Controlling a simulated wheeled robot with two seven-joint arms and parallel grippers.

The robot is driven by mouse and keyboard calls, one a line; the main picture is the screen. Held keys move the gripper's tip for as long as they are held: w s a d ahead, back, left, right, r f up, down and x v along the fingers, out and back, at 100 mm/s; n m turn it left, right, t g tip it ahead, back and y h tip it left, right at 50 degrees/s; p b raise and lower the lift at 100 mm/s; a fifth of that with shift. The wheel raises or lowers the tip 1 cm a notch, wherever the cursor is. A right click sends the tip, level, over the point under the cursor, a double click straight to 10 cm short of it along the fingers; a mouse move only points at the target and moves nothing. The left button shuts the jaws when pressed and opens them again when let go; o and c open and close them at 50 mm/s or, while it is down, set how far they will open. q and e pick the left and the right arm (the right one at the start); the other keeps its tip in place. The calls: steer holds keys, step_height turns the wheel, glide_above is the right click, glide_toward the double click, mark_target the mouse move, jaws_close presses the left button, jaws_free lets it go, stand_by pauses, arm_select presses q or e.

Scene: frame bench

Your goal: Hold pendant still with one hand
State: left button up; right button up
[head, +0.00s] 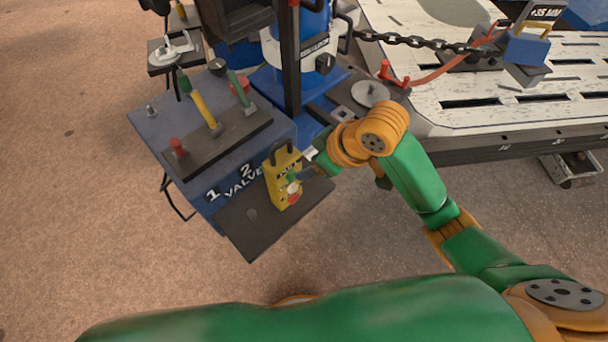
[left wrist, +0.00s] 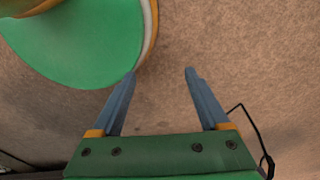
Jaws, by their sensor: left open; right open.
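The pendant (head: 282,177) is a yellow box with a dark loop handle on top and a red button low on its face. It stands upright on a dark shelf (head: 249,226) at the front of the blue control unit. My right gripper (head: 308,165) is open at the pendant's right side, its fingertips close to the yellow body. I cannot tell whether they touch it. My left gripper (left wrist: 160,78) shows in the left wrist view, open and empty above the bare floor. It is not visible in the head view.
The blue control unit (head: 226,172) carries levers with red, yellow and green grips. A blue column (head: 300,40) stands behind it. A slotted white bench (head: 480,95) with a chain (head: 420,41) lies at the right. The floor at left is clear.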

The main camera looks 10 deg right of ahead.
arm_select(q)
steer(key=shift+r, duration=0.1)
steer(key=c, duration=0.3)
steer(key=n+t+h, duration=1.2)
steer(key=n, duration=1.8)
glide_toward(271, 163)
steer(key=x, duration=1)
steer(key=shift+a+r, duration=0.1)
steer(key=shift+r, duration=0.05)
steer(key=shift+w+d, duration=0.35)
jaws_close()
